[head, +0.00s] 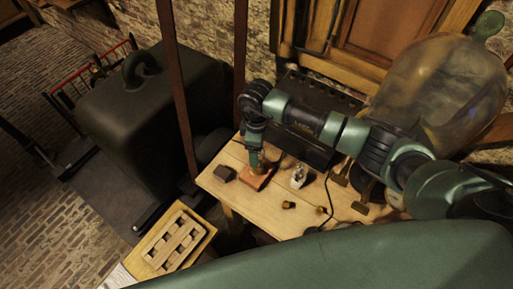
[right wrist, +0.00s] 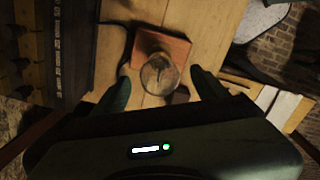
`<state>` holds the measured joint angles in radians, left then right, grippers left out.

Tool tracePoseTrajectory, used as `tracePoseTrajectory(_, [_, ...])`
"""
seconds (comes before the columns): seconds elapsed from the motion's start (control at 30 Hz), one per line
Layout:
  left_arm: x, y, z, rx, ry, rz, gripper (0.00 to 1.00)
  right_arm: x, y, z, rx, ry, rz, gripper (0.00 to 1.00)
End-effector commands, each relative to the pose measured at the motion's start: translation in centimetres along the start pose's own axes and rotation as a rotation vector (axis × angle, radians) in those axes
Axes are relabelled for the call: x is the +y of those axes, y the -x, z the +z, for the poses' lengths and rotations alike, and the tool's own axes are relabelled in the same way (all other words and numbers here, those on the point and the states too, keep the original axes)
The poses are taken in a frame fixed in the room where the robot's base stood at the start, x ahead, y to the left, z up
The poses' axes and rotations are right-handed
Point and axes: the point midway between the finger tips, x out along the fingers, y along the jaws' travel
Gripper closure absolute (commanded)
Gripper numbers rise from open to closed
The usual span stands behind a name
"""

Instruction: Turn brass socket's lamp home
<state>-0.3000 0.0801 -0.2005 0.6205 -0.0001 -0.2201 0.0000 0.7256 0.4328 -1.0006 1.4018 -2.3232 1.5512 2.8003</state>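A reddish wooden block (head: 257,181) lies on the light wooden table (head: 268,219); it also shows in the right wrist view (right wrist: 178,45). A round glass bulb (right wrist: 159,76) stands over the block in the right wrist view. My right gripper (head: 254,163) points down over the block. In its wrist view the gripper (right wrist: 160,82) is open, with one finger either side of the bulb and gaps visible. My left gripper is not in view.
A small dark block (head: 223,174) lies left of the reddish one. A clear glass piece (head: 299,176) and small brass-coloured pieces (head: 289,205) lie to its right. A long dark case (head: 304,147) stands behind. A wooden rack (head: 174,241) is at the lower left.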

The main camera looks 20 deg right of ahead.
Motion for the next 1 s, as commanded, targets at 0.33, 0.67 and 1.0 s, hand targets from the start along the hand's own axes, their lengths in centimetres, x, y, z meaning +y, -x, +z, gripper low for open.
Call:
tracePoseTrajectory(0.33, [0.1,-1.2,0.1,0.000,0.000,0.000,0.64,0.1,2.4,-0.1,0.004,0.002,0.004,0.27])
tracePoseTrajectory(0.67, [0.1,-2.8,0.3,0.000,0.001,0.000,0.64,0.1,7.2,0.0,0.001,0.001,0.002,0.27])
tracePoseTrajectory(1.0, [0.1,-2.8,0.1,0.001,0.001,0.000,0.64,0.0,7.8,0.0,0.000,0.000,-0.001,0.27])
